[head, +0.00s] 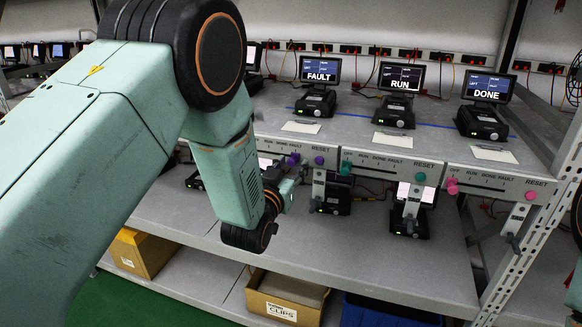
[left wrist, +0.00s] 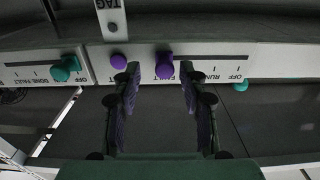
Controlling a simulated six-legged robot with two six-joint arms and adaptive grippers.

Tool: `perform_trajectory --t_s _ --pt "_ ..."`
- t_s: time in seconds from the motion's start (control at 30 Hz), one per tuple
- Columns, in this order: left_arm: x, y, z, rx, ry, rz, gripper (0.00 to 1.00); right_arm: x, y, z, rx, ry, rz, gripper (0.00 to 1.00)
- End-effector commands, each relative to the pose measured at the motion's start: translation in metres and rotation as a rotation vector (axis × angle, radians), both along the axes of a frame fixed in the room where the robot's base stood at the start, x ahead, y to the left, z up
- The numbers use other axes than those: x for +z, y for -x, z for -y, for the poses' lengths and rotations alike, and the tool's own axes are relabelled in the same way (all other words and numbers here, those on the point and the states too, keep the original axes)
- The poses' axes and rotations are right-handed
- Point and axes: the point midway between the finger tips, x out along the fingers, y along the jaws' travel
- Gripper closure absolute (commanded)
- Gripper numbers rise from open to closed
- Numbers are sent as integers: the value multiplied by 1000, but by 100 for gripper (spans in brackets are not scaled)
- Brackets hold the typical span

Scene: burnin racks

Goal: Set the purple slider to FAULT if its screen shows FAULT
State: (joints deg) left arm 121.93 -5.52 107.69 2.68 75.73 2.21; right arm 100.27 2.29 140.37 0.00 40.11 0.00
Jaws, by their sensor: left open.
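The purple slider (left wrist: 164,66) shows in the left wrist view, upside down, near the left end of its slot. That is the side away from OFF and toward the purple reset button (left wrist: 118,61). Labels beside the knob are partly hidden by a finger. My left gripper (left wrist: 159,74) is open, its fingers on either side of the knob; contact cannot be told. The screen (head: 320,70) above that panel reads FAULT. My right gripper is not in view.
To the right stand a RUN screen (head: 401,78) with a teal slider (head: 345,168) and a DONE screen (head: 487,87) with a pink slider (head: 451,186). A lower shelf holds devices; a clips bin (head: 287,298) sits below.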

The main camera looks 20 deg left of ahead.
Motion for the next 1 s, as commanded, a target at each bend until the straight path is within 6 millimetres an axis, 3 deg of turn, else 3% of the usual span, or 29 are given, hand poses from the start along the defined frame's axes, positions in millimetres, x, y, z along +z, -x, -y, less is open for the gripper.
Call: perform_trajectory --t_s 0.33,0.8,1.0 --pt "0 12 1 1 0 -2 57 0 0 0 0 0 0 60" --pt "0 96 -3 1 0 -2 57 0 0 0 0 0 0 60" --pt "0 116 -4 1 1 -1 57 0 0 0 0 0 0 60"
